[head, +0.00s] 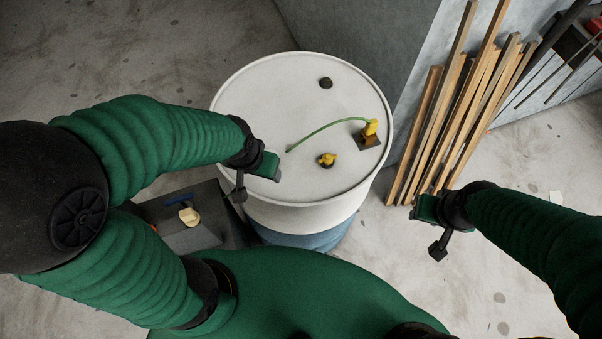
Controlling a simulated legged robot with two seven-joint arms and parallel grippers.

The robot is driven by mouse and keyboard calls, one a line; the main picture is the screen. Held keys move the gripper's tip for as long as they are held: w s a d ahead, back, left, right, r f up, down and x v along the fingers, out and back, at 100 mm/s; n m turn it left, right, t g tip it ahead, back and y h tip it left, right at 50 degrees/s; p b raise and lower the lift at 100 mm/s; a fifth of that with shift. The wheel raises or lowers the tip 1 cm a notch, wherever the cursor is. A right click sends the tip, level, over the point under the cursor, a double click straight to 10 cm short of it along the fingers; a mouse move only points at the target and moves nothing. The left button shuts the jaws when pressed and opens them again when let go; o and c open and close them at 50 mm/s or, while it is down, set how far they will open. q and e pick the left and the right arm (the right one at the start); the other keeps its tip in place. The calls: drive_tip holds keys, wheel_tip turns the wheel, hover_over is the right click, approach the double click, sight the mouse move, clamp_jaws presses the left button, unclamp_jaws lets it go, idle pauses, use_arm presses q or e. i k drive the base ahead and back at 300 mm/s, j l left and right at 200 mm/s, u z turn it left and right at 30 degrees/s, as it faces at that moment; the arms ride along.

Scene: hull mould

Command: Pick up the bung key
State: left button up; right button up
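A pale drum (250,105) stands upright in the middle of the head view. I cannot tell which yellow piece is the bung key. My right gripper (427,208) is right of the drum, over the floor. Neither gripper's finger gap shows clearly.
A dark round bung (326,83) is at the lid's back. Several wooden strips (455,100) lean against a grey wall at the right. A dark grey box (210,235) with a cream knob (189,216) stands left of the drum. The lid's left-centre is bare.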

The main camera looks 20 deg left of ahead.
sight(186, 204)
drive_tip(key=k+u, duration=0.1)
drive_tip(key=k+j+u, duration=0.15)
drive_tip(key=u, duration=1.45)
drive_tip(key=k+j, duration=0.15)
drive_tip(key=j+z, duration=0.15)
drive_tip(key=j, duration=1.3)
drive_tip(key=i+j, duration=0.25)
drive_tip(key=i, duration=0.2)
drive_tip(key=i+j+z, duration=0.1)
drive_tip(key=i+j, duration=0.2)
drive_tip(key=i, duration=0.15)
